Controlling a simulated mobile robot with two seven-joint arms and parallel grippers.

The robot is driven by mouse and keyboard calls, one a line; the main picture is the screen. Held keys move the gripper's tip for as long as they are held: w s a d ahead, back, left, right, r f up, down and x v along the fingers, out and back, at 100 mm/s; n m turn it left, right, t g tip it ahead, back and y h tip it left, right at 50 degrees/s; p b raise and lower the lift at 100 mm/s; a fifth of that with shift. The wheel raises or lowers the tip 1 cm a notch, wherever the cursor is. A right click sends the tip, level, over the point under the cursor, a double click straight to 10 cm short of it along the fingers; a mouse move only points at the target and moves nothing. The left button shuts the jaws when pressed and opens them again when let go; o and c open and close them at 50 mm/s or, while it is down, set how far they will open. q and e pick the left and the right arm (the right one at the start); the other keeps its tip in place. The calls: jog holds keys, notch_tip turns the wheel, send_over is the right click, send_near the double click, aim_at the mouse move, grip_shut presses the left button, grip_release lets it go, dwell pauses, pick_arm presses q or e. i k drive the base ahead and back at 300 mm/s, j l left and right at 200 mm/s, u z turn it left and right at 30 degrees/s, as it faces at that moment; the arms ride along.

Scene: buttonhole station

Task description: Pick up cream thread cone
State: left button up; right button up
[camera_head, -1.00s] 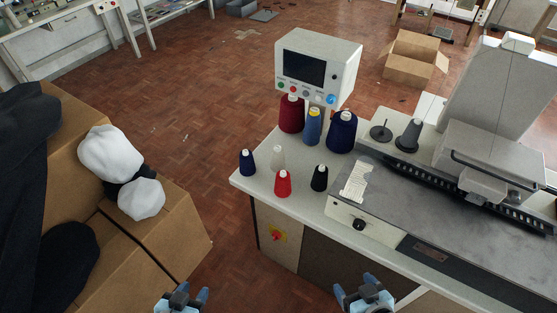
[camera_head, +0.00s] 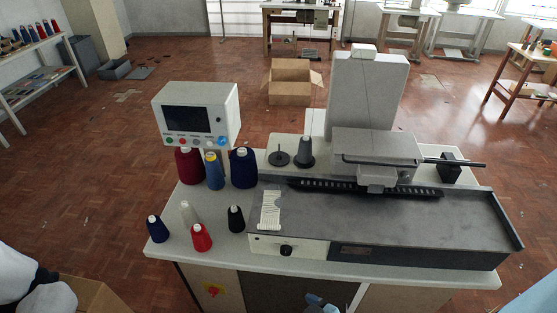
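The cream thread cone (camera_head: 188,212) is a small pale cone standing upright on the left part of the white worktop (camera_head: 345,271). It stands between a small navy cone (camera_head: 154,229) and a small red cone (camera_head: 201,238), the red one slightly in front of it. Neither touches a cone.
Large dark red (camera_head: 189,167), blue (camera_head: 214,172) and navy (camera_head: 243,169) cones stand behind the cream cone, below a control box (camera_head: 197,117). A small black cone (camera_head: 236,219) stands to its right, then the buttonhole machine (camera_head: 385,225). A cardboard box (camera_head: 95,297) is at lower left.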

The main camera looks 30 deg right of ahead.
aim_at(189, 217)
jog(key=i+l+u, duration=0.15)
jog(key=i+u, duration=0.25)
jog(key=i+l+u, duration=0.25)
jog(key=i+u, duration=0.2)
